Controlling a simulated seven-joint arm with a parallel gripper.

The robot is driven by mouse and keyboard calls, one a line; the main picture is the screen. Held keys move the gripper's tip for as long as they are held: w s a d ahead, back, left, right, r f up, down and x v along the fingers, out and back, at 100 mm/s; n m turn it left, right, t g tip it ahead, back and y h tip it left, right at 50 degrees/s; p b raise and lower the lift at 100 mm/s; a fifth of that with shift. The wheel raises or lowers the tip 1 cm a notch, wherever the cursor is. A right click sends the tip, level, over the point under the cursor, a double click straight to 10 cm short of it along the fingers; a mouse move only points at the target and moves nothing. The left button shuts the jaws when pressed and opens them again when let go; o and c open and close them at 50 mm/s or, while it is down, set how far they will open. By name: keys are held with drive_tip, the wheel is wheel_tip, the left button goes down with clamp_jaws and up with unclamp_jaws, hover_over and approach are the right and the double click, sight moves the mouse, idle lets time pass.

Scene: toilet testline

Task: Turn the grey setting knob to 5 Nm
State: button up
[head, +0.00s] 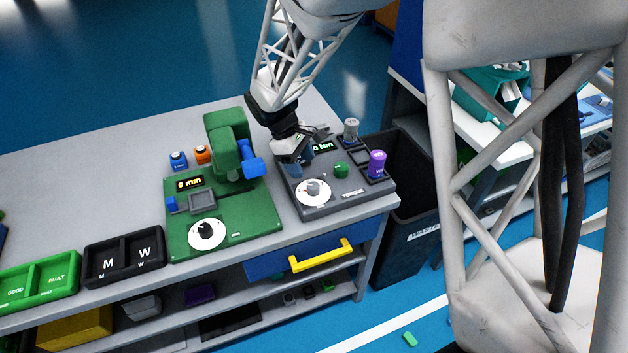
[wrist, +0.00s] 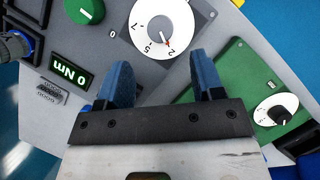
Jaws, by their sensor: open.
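The grey setting knob (head: 313,188) sits on a white dial at the front left of the dark TORQUE panel (head: 345,196). In the wrist view the grey knob (wrist: 160,14) is near the top edge, with dial numbers including 7, 5 and 2. A red mark on the dial points close to the 2. The display (wrist: 72,73) reads 0 Nm. My gripper (head: 302,158) is over the back left of the panel. In the wrist view its two blue fingers (wrist: 158,75) are apart with nothing between them, short of the dial's lower edge.
A green button (head: 341,170), a grey cylinder (head: 351,129) and a purple cylinder (head: 377,163) stand on the panel. The green mm station (head: 250,222) with its own black knob is close on the left. A black bin (head: 405,215) stands to the right.

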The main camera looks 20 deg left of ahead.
sight(313, 185)
drive_tip(key=shift+f, duration=0.1)
drive_tip(key=shift+x, duration=3.8)
drive_tip(key=c, duration=0.9)
